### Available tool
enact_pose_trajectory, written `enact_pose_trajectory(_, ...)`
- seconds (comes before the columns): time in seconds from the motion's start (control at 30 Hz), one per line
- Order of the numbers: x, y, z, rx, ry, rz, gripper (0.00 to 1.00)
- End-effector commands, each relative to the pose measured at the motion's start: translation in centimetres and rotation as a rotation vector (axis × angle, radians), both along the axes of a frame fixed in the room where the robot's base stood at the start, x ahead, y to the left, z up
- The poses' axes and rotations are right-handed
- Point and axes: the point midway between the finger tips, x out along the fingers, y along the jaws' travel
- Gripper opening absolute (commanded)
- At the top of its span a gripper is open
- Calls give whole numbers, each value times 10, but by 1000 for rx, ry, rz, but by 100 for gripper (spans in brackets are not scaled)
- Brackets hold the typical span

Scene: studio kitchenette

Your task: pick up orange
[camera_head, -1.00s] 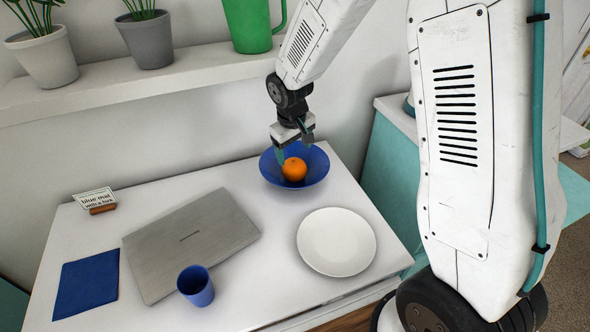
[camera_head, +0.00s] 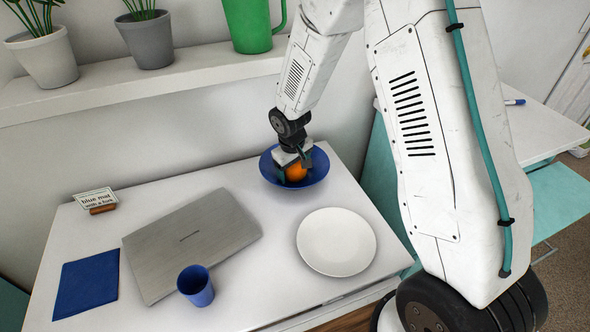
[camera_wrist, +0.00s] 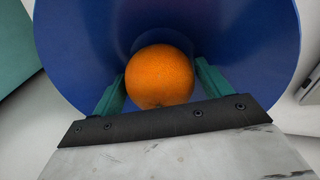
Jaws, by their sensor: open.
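The orange (camera_head: 296,172) lies in the blue bowl (camera_head: 317,171) at the back right of the white table. In the wrist view the orange (camera_wrist: 160,77) sits between the two green fingers of my gripper (camera_wrist: 156,88). The blue bowl (camera_wrist: 250,45) surrounds it there. My gripper (camera_head: 294,170) is open and reaches down into the bowl, with a finger on each side of the orange. I cannot tell whether the fingers touch it. In the head view the gripper hides part of the orange.
A white plate (camera_head: 336,242) lies in front of the bowl. A shelf (camera_head: 130,88) with plants and a green pitcher (camera_head: 252,25) hangs above.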

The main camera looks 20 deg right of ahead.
Motion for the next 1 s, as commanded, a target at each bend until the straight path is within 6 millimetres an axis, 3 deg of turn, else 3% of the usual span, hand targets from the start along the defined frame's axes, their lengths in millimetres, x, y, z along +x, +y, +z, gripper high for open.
enact_pose_trajectory(0.03, 0, 0, 0, 0, 0, 0, 69)
enact_pose_trajectory(0.13, 0, 0, 0, 0, 0, 0, 41)
enact_pose_trajectory(0.17, 0, 0, 0, 0, 0, 0, 39)
enact_pose_trajectory(0.57, -1, 1, 6, 0, -1, 1, 39)
enact_pose_trajectory(1.0, -1, 2, 54, 1, -4, 3, 39)
